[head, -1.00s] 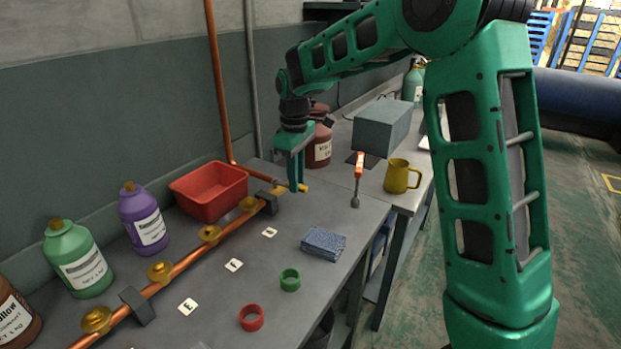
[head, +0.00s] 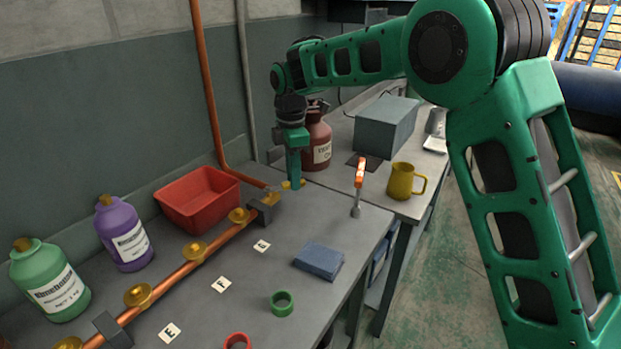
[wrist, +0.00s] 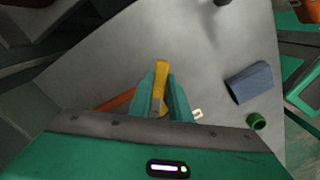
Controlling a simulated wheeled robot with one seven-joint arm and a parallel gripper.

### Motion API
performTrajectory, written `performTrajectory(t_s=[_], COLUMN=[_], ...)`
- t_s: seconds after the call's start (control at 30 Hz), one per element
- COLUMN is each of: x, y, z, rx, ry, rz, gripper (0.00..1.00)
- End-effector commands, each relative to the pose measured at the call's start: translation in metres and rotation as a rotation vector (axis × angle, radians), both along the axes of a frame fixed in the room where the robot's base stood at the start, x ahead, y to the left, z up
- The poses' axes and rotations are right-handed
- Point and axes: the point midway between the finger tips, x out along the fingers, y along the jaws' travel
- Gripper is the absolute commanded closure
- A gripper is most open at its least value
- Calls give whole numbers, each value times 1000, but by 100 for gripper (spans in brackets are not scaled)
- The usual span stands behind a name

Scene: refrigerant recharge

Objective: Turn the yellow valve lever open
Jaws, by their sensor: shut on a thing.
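The yellow valve lever (wrist: 161,80) sits between my gripper's two green fingers in the wrist view, its far end reaching past the fingertips. In the head view my gripper (head: 293,184) points down at the far end of the copper pipe (head: 180,272). Only small yellow parts of the lever (head: 300,183) show there beside the fingertips. My gripper (wrist: 160,84) is shut on the lever. The valve body under the lever is mostly hidden by the fingers.
A red bin (head: 198,200) stands left of my gripper, by the wall. A dark red bottle (head: 316,142) stands close behind it. Brass fittings line the pipe.

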Motion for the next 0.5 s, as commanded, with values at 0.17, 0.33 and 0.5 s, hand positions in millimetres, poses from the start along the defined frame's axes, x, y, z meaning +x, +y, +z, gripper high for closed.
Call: performTrajectory(t_s=[0.17,0.33,0.5], x=[12,19,24], y=[4,8,13], z=[1,2,2], rx=[-1,-2,-2], ry=[-5,-4,-5], rz=[145,262,346], gripper=[100,100,100])
